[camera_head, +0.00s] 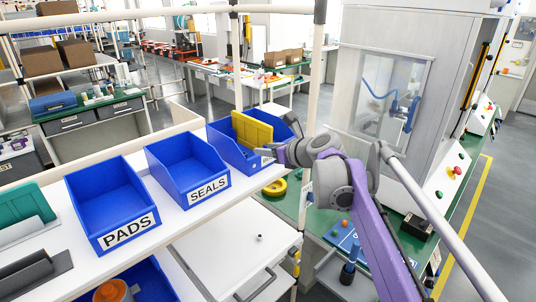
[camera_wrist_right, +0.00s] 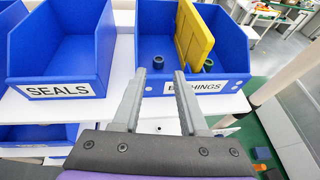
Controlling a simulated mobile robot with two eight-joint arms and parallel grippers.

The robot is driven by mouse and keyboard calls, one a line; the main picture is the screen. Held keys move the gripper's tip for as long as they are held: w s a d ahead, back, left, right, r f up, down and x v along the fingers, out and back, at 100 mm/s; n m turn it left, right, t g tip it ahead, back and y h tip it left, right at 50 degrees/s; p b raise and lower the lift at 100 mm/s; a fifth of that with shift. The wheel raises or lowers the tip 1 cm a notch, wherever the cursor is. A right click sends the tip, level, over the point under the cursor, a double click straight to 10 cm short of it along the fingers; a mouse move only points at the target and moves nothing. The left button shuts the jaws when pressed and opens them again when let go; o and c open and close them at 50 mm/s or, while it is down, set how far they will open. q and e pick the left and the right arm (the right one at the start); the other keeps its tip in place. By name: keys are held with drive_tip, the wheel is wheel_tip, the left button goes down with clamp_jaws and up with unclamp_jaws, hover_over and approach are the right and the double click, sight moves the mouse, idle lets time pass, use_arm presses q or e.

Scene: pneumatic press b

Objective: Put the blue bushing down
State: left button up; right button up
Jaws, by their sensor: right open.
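A dark blue bushing (camera_wrist_right: 158,62) stands on the floor of the blue BUSHINGS bin (camera_wrist_right: 152,20), left of the yellow divider (camera_wrist_right: 194,38). A darker, greenish bushing (camera_wrist_right: 208,66) is right of the divider. My right gripper (camera_wrist_right: 159,74) is open, with nothing between its fingers. Its fingertips are at the bin's front, and the blue bushing shows beyond the gap between them. In the head view my right gripper (camera_head: 266,153) is at the front of the bin, by the yellow divider (camera_head: 252,131); the bushings cannot be made out there. My left gripper is not in view.
The empty SEALS bin (camera_head: 187,166) and PADS bin (camera_head: 108,203) stand left of the BUSHINGS bin on the white shelf (camera_head: 62,250). A yellow ring (camera_head: 275,188) lies on the green bench beyond. The press cabinet (camera_head: 392,75) stands to the right.

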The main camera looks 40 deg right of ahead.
drive_tip(key=s+a+f+n+g+y, duration=0.1)
drive_tip(key=s+a+f+n+g, duration=0.1)
drive_tip(key=s+a+f+n, duration=0.35)
drive_tip(key=s+a+f+n+g+y, duration=0.1)
drive_tip(key=s+a+f+n+g, duration=0.1)
drive_tip(key=a+f+n, duration=0.6)
drive_tip(key=s+a+f+n+g+h, duration=0.1)
drive_tip(key=s+a+f+n, duration=0.4)
drive_tip(key=n, duration=0.6)
drive_tip(key=s+a+f+n+g, duration=0.2)
drive_tip(key=s+a+f+n, duration=0.2)
drive_tip(key=s+f+n, duration=0.4)
drive_tip(key=s+n, duration=0.1)
drive_tip(key=n, duration=0.2)
drive_tip(key=shift+a+f+n+h, duration=0.15)
drive_tip(key=shift+a+n+h, duration=0.2)
drive_tip(key=shift+a+h, duration=0.05)
